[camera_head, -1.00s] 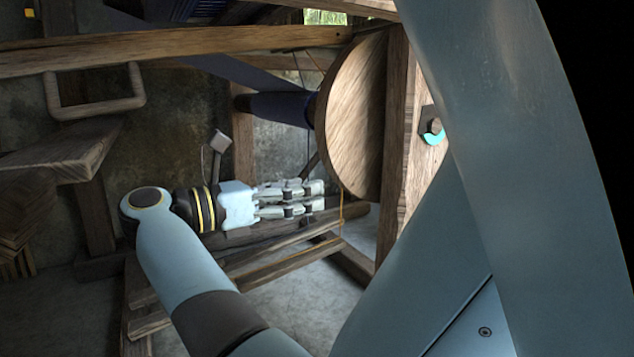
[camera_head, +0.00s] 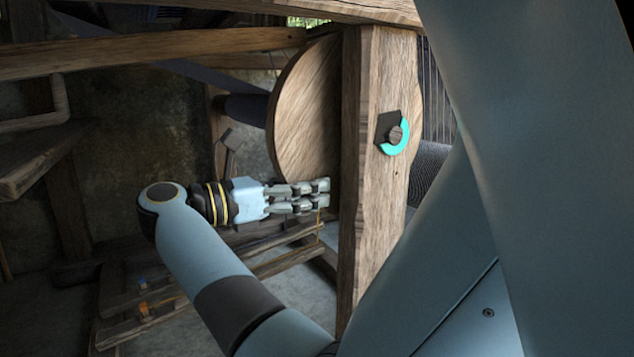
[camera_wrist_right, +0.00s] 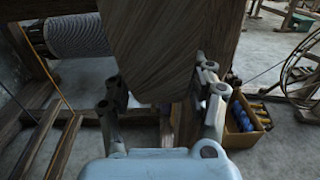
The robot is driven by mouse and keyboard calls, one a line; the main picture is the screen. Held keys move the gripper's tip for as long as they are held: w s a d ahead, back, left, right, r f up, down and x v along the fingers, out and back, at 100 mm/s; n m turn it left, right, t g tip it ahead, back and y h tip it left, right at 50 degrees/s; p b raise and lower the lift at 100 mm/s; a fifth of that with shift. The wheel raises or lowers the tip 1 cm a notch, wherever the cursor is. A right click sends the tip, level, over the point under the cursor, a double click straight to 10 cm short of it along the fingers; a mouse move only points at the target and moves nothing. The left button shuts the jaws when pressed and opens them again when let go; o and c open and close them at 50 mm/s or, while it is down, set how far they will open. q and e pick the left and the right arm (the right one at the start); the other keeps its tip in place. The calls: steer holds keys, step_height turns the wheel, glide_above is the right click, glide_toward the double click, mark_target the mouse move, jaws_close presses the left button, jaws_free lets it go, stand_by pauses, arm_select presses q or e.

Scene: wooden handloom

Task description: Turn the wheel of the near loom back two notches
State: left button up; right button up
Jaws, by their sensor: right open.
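The wheel, a wooden disc (camera_head: 305,115), stands upright on the loom's wooden post (camera_head: 370,200) in the head view. Part of it shows past the post's right side. My right gripper (camera_head: 328,195) is open at the wheel's lower edge. In the right wrist view, the wheel's broad wooden face (camera_wrist_right: 150,55) fills the upper middle, and the right gripper's fingers (camera_wrist_right: 162,95) stand apart on either side of its lower part. I cannot tell whether they touch it. My left gripper is not in view.
A dark piece with a knob and a teal arc (camera_head: 393,135) sits on the post. Wooden beams (camera_head: 150,52) cross the upper left. In the wrist view, a box of blue and yellow items (camera_wrist_right: 245,122) stands on the floor at right, and a cloth roll (camera_wrist_right: 78,38) is at left.

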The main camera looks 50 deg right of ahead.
steer(key=shift+d, duration=0.15)
jaws_close()
stand_by(0.4)
